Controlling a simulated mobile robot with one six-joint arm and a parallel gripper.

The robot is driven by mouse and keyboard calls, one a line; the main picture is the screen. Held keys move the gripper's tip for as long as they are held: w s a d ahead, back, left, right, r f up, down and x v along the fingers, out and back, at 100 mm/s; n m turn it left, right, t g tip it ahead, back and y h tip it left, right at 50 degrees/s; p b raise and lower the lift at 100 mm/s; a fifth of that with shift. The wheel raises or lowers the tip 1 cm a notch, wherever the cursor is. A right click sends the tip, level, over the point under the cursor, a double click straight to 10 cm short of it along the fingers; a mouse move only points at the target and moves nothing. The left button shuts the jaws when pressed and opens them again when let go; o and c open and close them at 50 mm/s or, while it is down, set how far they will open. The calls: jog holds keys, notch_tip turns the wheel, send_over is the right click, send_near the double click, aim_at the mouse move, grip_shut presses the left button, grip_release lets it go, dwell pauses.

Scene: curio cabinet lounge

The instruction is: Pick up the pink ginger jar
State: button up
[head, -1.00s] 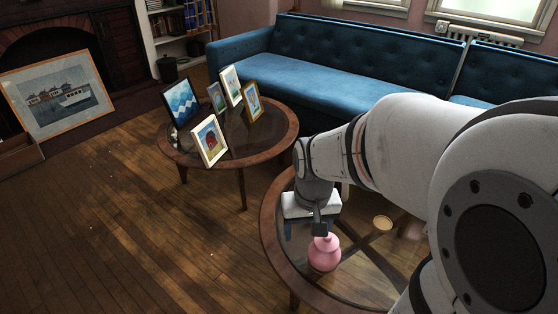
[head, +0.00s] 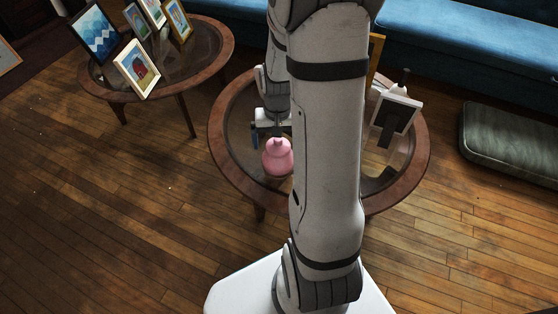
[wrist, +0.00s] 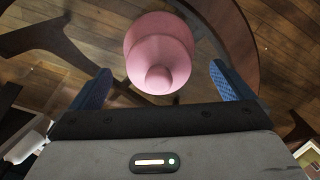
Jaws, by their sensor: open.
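The pink ginger jar (head: 277,158) stands upright on the near left part of a round glass-topped table with a wooden rim (head: 222,152). In the wrist view the jar (wrist: 158,50) shows at top centre, its knobbed lid towards the gripper. My gripper (wrist: 157,85) is open, with one blue finger on each side of the jar's lid end. Nothing is held. In the head view my gripper (head: 268,138) is just behind and above the jar, partly hidden by my arm.
Picture frames, one a black-backed white one (head: 395,117), stand on the table's right side. A second round table (head: 222,62) at the upper left holds several framed pictures. A blue sofa (head: 440,35) is behind. A dark cushion (head: 512,140) lies at the right. The floor at the left is clear.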

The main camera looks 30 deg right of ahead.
aim_at(278, 149)
notch_tip(278, 149, down, 4)
jog(key=shift+s+r+b, duration=0.15)
jog(key=shift+b, duration=0.55)
jog(key=shift+r, duration=0.1)
jog(key=shift+c, duration=0.6)
jog(key=shift+r, duration=0.15)
jog(key=c, duration=1.8)
